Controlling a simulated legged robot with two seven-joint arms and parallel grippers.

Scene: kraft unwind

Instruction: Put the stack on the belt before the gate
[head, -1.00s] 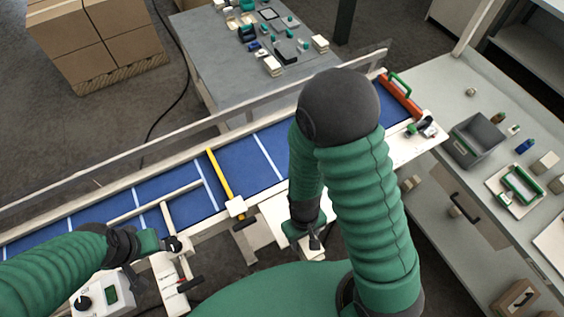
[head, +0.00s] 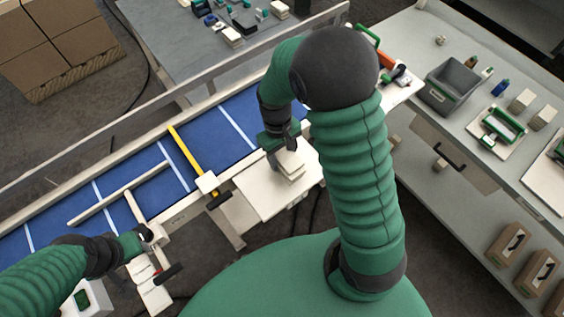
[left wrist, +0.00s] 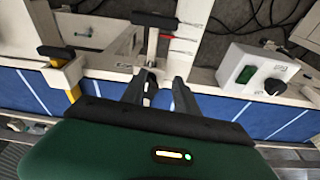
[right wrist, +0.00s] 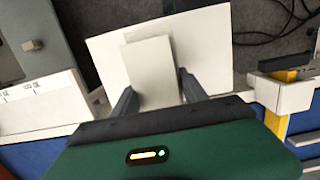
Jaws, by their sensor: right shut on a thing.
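My right gripper (head: 280,145) is shut on a small cream-white stack (head: 290,166), over a white board (head: 265,198) beside the belt. In the right wrist view the stack (right wrist: 151,70) lies between the two fingers; I cannot tell whether it touches the board. The blue belt (head: 235,120) runs diagonally, with white cross lines. A yellow bar, the gate (head: 184,150), crosses it left of my right gripper. My left gripper (head: 150,236) is at the belt's near edge, its fingers around a pale post (left wrist: 152,75); I cannot tell whether they grip it.
Pale guide rails (head: 120,192) lie over the belt left of the gate. A control box (left wrist: 258,72) with a knob stands by my left gripper. A grey bin (head: 452,85) is on the right-hand counter. The belt just right of the gate is clear.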

